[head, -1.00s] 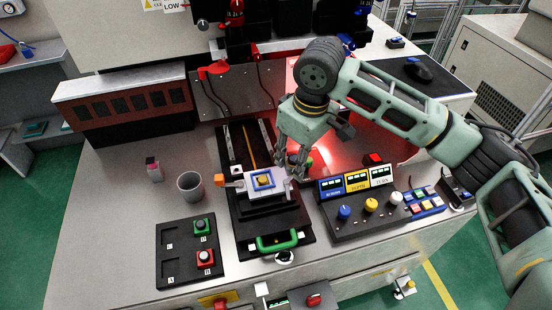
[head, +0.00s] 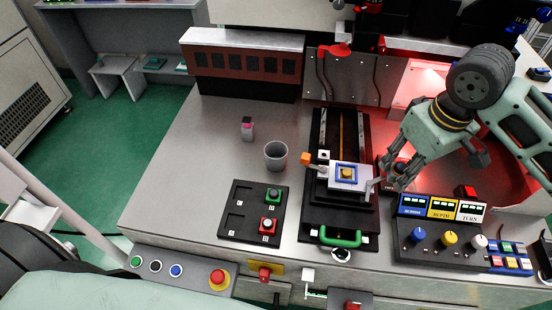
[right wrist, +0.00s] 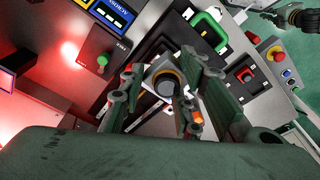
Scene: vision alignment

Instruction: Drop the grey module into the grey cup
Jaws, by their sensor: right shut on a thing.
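My right gripper (head: 386,183) is just right of the white fixture plate (head: 335,186) with the blue square and yellow centre. The module is hard to make out in the head view, hidden by the fingers. The grey cup (head: 275,156) stands upright on the bench, left of the fixture and apart from the gripper. It looks empty. My left gripper is not in view.
A small bottle with a pink top (head: 247,127) stands left of the cup. A black button pad (head: 236,225) lies in front of it. The black slide with a green handle (head: 341,239) and a knob panel (head: 437,254) are to the right.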

